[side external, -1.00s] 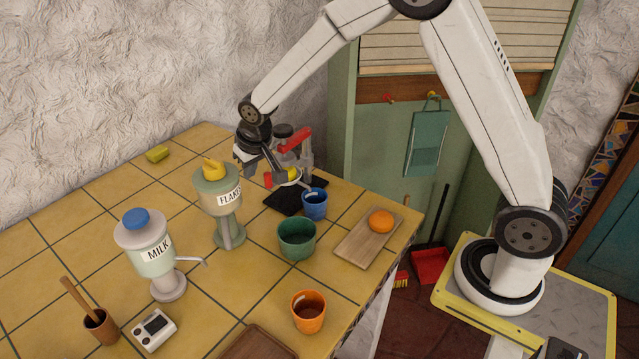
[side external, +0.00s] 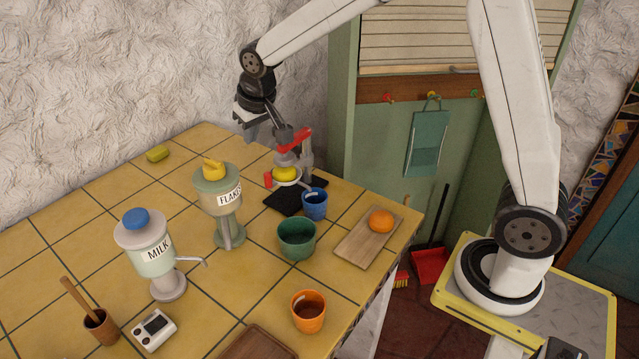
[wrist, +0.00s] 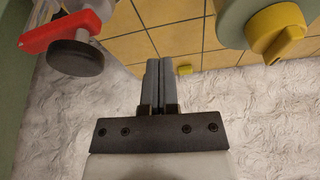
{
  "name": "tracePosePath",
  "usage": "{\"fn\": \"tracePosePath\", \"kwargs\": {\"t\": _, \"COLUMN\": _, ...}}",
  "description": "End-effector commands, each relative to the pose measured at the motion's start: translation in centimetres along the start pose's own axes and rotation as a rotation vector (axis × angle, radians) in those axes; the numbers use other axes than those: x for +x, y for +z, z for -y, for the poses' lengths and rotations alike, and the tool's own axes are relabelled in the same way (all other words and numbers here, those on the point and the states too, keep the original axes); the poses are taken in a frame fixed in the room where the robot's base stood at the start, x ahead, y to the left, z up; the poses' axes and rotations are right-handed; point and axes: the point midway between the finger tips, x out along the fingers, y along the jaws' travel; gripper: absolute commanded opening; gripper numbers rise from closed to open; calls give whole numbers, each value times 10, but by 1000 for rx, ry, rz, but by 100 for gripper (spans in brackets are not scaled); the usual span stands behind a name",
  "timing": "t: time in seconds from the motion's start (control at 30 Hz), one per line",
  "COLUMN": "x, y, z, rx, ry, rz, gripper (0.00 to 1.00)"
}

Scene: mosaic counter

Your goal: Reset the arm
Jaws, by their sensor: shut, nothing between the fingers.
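My gripper (wrist: 159,82) is shut and empty in the wrist view, its two fingers side by side. In the side external view my gripper (side external: 283,137) hangs above the back of the counter, close to the red lever of a press-like device (side external: 303,152). I cannot tell whether it touches the lever. The device's red handle (wrist: 50,33) and dark round knob also show at the upper left of the wrist view, apart from the fingers.
On the tiled counter (side external: 190,285) stand the FLAKES dispenser (side external: 218,190), the MILK dispenser (side external: 150,250), a blue cup (side external: 314,206), a green cup (side external: 297,241), an orange cup (side external: 308,312) and a board (side external: 352,247) with an orange (side external: 381,221). A yellow sponge (side external: 157,154) lies behind.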

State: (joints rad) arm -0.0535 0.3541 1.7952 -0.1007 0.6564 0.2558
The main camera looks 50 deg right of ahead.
Motion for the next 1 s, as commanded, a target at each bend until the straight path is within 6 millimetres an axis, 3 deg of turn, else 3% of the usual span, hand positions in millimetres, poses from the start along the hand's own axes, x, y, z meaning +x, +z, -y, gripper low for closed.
{"fn": "tracePosePath", "kwargs": {"t": 0.37, "x": -7, "y": 2, "z": -2, "rx": -1, "ry": 0, "rz": 3, "gripper": 0}}
{"fn": "tracePosePath", "kwargs": {"t": 0.57, "x": -5, "y": 18, "z": -5, "rx": -12, "ry": -4, "rz": 13, "gripper": 0}}
{"fn": "tracePosePath", "kwargs": {"t": 0.77, "x": -1, "y": 60, "z": -14, "rx": -39, "ry": -12, "rz": 36, "gripper": 0}}
{"fn": "tracePosePath", "kwargs": {"t": 1.0, "x": 4, "y": 130, "z": -28, "rx": -78, "ry": -25, "rz": 70, "gripper": 0}}
